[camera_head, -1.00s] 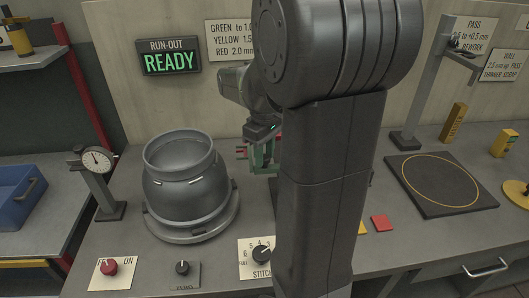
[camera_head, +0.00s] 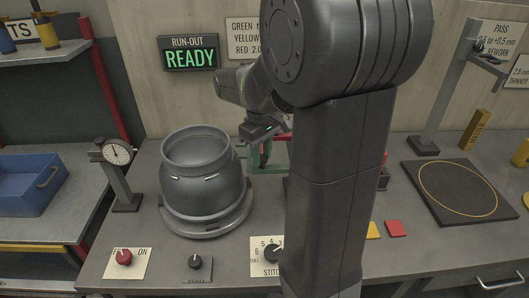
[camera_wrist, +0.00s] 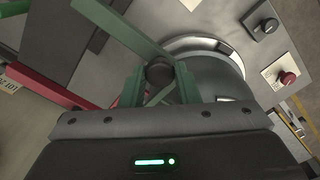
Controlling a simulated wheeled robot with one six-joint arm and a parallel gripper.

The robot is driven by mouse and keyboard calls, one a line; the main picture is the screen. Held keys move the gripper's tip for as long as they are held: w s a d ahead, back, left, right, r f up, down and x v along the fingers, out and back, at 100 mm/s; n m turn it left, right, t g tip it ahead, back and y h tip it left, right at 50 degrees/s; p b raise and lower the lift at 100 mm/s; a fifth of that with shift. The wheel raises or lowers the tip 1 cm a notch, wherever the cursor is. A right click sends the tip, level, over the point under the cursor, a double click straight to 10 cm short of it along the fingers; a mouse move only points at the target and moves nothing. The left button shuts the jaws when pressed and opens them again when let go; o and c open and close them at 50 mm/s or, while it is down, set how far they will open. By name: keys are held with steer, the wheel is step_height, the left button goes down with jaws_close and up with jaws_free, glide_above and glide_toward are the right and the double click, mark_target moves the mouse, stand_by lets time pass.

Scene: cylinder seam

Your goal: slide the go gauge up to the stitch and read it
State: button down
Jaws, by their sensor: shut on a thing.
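The grey round cylinder (camera_head: 200,182) stands in a ring base on the bench, left of my gripper in the head view. Short pale marks, likely stitches (camera_head: 211,178), show on its side. My gripper (camera_wrist: 160,78) is shut on a dark round grip (camera_wrist: 160,73) between its fingers. A green bar (camera_wrist: 122,27) runs from there to the upper left in the wrist view; it looks like the go gauge. The cylinder's rim shows just beyond the gripper in the wrist view (camera_wrist: 240,62). In the head view the gripper's fingertips are small, and contact with the cylinder cannot be told.
A red bar (camera_wrist: 60,90) lies left of the gripper. A dial gauge (camera_head: 118,153) stands left of the cylinder. A red knob (camera_head: 124,257) and dark knobs (camera_head: 195,262) are in front. The run-out display (camera_head: 191,58) reads READY. My arm hides the bench's middle.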

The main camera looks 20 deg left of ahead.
steer(key=c, duration=1.1)
jaws_free()
step_height(320, 180, up, 14)
steer(key=shift+f, duration=0.1)
step_height(320, 180, down, 13)
steer(key=shift+f, duration=0.15)
steer(key=shift+d+f, duration=0.1)
steer(key=shift+f, duration=0.25)
steer(key=shift+w+d+r, duration=0.1)
steer(key=shift+w+d, duration=0.2)
steer(key=shift+d, duration=0.1)
steer(key=shift+r, duration=0.1)
